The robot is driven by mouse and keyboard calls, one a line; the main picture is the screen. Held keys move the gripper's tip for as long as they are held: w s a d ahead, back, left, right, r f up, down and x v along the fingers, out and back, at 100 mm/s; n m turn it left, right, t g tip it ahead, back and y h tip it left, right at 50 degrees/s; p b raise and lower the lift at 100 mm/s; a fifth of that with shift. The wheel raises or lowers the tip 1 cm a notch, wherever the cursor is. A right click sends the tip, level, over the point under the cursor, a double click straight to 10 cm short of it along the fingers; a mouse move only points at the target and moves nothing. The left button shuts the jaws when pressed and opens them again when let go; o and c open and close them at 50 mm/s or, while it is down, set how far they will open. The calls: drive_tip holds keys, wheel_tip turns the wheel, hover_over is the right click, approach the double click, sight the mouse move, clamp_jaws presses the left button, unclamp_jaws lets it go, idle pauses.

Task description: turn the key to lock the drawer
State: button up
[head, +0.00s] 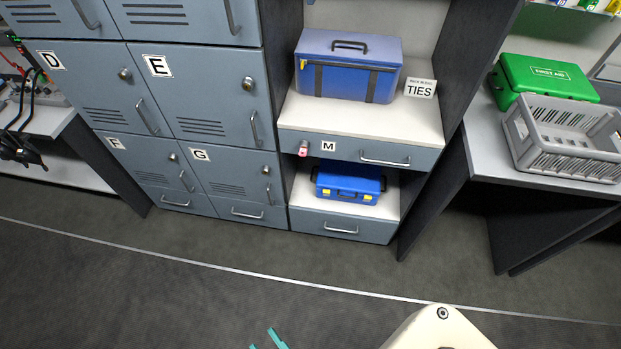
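The drawer marked M (345,151) is a blue-grey front with a bar handle, under the white shelf in the middle bay. It looks closed. A small pink and red key (303,149) sits at the left end of its front, at the lock; its exact turn is too small to tell. My gripper (265,342) shows only as two teal fingertips at the bottom edge, apart from each other with nothing visible between them. It is far from the drawer, on the near side of the floor line. The rest of the gripper is out of frame.
A blue cooler box (345,76) and a TIES sign (420,88) stand above the drawer; a blue toolbox (348,183) sits below. Lettered lockers (205,100) are at left. A table with a grey crate (565,143) and green first-aid box (540,78) is at right. The floor (200,290) between is clear.

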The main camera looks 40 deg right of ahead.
drive_tip(key=w+d+f+n+h, duration=0.2)
drive_tip(key=w+d+f+n, duration=0.1)
drive_tip(key=w+f+n, duration=0.55)
drive_tip(key=n+g+h, duration=0.3)
drive_tip(key=n+h, duration=0.9)
drive_tip(key=n, duration=0.4)
approach(303, 150)
drive_tip(key=x, duration=0.7)
drive_tip(key=shift+f, duration=0.15)
drive_tip(key=shift+n, duration=0.25)
drive_tip(key=c, duration=0.7)
